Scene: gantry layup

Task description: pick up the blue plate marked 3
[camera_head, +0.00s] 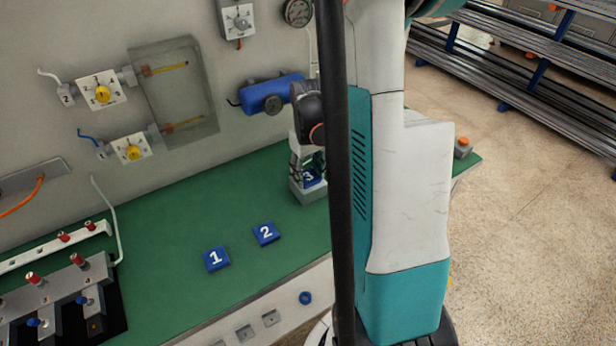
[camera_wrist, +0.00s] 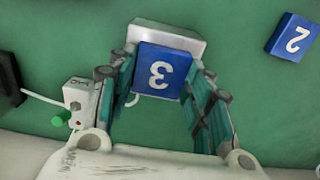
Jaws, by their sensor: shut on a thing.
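The blue plate marked 3 (camera_wrist: 160,72) lies between the two fingers of my gripper (camera_wrist: 162,84) in the wrist view. The fingers are shut on its left and right sides. In the head view the same plate (camera_head: 311,178) shows beneath my gripper (camera_head: 306,164), partly covered by the fingers. A light grey block (camera_head: 307,194) is right at the plate; it also shows behind the plate's far edge in the wrist view (camera_wrist: 168,36). I cannot tell whether the plate touches the block or hangs just above it.
Blue plates marked 1 (camera_head: 216,259) and 2 (camera_head: 266,233) lie on the green bench top (camera_head: 170,225). A fixture with red and blue knobs (camera_head: 62,290) stands at the left. A blue cylinder (camera_head: 270,95) is on the wall behind. A small box with a green button (camera_wrist: 76,103) is left of my gripper.

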